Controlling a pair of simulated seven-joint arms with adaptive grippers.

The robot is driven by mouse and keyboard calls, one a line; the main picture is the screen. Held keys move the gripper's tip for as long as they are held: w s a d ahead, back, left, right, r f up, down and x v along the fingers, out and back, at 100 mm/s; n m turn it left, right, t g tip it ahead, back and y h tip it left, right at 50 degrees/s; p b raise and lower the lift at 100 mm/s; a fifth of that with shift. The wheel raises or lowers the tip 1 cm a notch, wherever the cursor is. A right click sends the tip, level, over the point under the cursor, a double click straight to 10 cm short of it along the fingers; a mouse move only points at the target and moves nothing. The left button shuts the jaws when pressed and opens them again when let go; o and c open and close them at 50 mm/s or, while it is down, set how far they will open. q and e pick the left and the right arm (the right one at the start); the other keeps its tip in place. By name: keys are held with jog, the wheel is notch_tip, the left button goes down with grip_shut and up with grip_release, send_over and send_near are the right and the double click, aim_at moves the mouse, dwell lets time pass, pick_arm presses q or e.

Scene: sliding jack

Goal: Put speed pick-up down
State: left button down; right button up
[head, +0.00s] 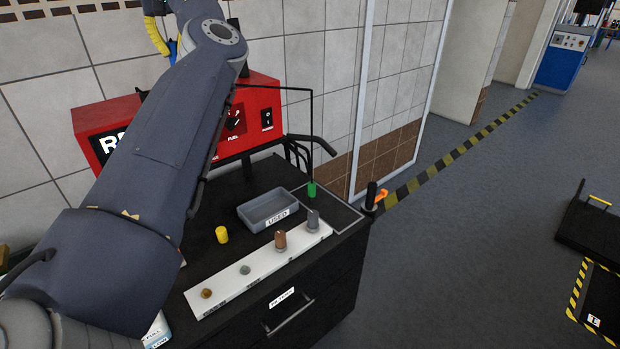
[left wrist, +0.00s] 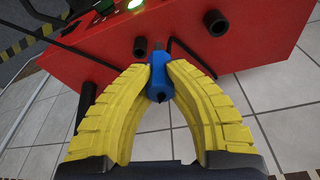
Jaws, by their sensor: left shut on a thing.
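A small blue cylindrical piece with a dark tip, which I take to be the speed pick-up (left wrist: 158,80), is between the yellow fingers of my left gripper (left wrist: 158,75) in the left wrist view. The fingers are shut on it, in front of the red box. In the head view my left gripper (head: 164,46) shows only in part at the upper left, behind my arm, with a bit of blue beside a yellow finger. It is raised above the cabinet top, near the wall. My right gripper is not in view.
The black cabinet (head: 345,262) carries a red box (head: 262,92), a grey tray labelled USED (head: 262,222), a white strip (head: 212,300) with several small parts, a yellow cylinder (head: 222,235) and a green cylinder (head: 311,189). A black post (head: 371,196) stands at its right corner.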

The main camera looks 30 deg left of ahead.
pick_arm(q)
jog(key=w+d+f+m+h, duration=0.1)
jog(key=w+d+f+m, duration=0.3)
jog(key=w+d+f, duration=0.35)
jog(key=w+d+f+m+h, duration=0.1)
jog(key=w+d+f+m, duration=0.35)
jog(key=w+d, duration=0.5)
jog(key=w+d+f+m+h, duration=0.1)
jog(key=w+d+f+m, duration=0.2)
jog(key=d+f, duration=0.7)
jog(key=w+d+f+m, duration=0.35)
jog(key=d+f, duration=0.35)
jog(key=d, duration=0.5)
jog(key=shift+t, duration=0.3)
jog(key=shift+s+d+f, duration=0.15)
jog(key=shift+f, duration=3.3)
jog(key=shift+s+d+f, duration=0.15)
jog(key=shift+f, duration=3.25)
jog(key=shift+s+d+f, duration=0.15)
jog(key=shift+f, duration=3.3)
jog(key=shift+f, duration=0.15)
jog(key=c, duration=1.4)
grip_release()
